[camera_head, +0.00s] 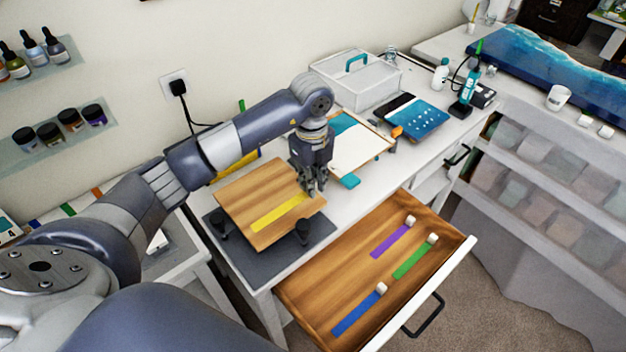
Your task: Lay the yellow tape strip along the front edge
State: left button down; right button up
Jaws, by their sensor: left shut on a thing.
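The yellow tape strip (278,213) lies over the light wooden board (245,190), running diagonally from near its front left side up to the right. My left gripper (315,186) is over the board's right corner, shut on the right end of the yellow strip. The fingers hide that end, and I cannot tell whether the strip touches the wood. The board sits raised above a dark grey mat (240,262) on black supports (302,230). My right gripper is not in view.
The open drawer (310,290) in front holds purple (391,241), green (413,260) and blue (358,312) strips with white end blocks. A clear bin (355,82) stands behind.

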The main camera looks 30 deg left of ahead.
aim_at(312, 206)
pick_arm(q)
jog(key=shift+f+b, duration=2)
jog(key=shift+f, duration=1.15)
jog(key=c, duration=0.9)
grip_release()
jog(key=shift+o, duration=0.2)
jog(key=shift+r+p, duration=2)
jog(key=shift+r, duration=1)
jog(key=shift+s+f, duration=0.1)
